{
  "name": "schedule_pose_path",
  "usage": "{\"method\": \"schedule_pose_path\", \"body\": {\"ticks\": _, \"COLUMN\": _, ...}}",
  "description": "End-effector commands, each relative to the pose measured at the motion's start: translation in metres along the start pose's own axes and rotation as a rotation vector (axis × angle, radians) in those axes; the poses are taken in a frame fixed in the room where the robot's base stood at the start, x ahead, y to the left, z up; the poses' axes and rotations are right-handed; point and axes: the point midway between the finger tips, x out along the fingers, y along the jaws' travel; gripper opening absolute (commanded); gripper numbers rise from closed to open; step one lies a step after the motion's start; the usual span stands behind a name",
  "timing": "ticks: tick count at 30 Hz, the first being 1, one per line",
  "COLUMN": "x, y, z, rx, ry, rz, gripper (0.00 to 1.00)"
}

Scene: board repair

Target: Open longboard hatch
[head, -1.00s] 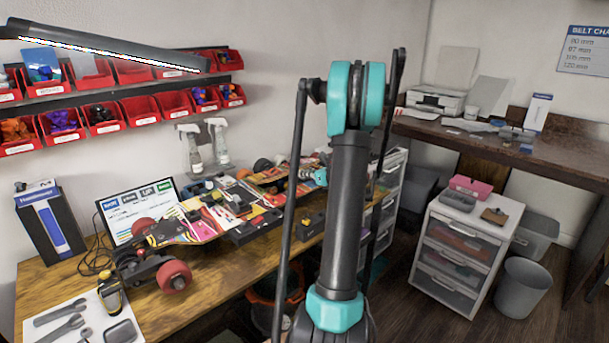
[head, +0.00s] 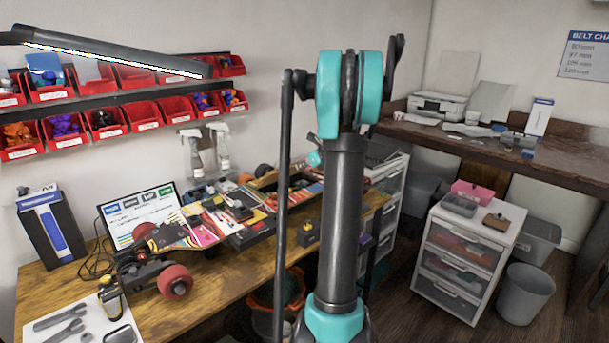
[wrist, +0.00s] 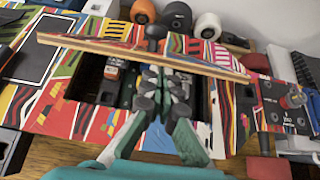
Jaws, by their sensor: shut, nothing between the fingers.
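The longboard (head: 205,222) lies on the wooden workbench, with bright red, yellow and black graphics. In the wrist view, its deck (wrist: 55,112) has a long dark compartment (wrist: 112,85) showing, with parts inside. The hatch panel (wrist: 215,68) is raised and tilted over the compartment, its layered wooden edge facing the camera. My gripper (wrist: 162,82) is shut and empty, in front of the hatch edge and over the compartment. Whether the fingertips touch the panel I cannot tell. In the head view my arm hides part of the bench, and my fingers cannot be made out.
Wheels (wrist: 176,17) stand behind the board. Tools (head: 62,325) lie at the front left. A drawer unit (head: 463,255) and a grey bin (head: 525,293) stand right.

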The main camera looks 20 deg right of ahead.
Motion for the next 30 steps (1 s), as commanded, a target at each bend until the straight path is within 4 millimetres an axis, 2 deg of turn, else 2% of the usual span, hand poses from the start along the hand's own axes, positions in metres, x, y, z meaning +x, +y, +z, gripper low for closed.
{"method": "schedule_pose_path", "body": {"ticks": 3, "x": 0.002, "y": 0.001, "z": 0.019, "rx": -0.002, "ry": 0.080, "rz": 0.002, "gripper": 0.00}}
{"method": "schedule_pose_path", "body": {"ticks": 11, "x": 0.011, "y": 0.000, "z": 0.057, "rx": -0.001, "ry": 0.073, "rz": 0.002, "gripper": 0.00}}
{"method": "schedule_pose_path", "body": {"ticks": 18, "x": 0.030, "y": 0.001, "z": 0.092, "rx": -0.004, "ry": 0.312, "rz": 0.003, "gripper": 0.00}}
{"method": "schedule_pose_path", "body": {"ticks": 24, "x": 0.049, "y": 0.000, "z": 0.113, "rx": -0.003, "ry": 0.487, "rz": 0.001, "gripper": 0.00}}
{"method": "schedule_pose_path", "body": {"ticks": 30, "x": 0.068, "y": 0.000, "z": 0.129, "rx": -0.001, "ry": 0.477, "rz": 0.000, "gripper": 0.00}}
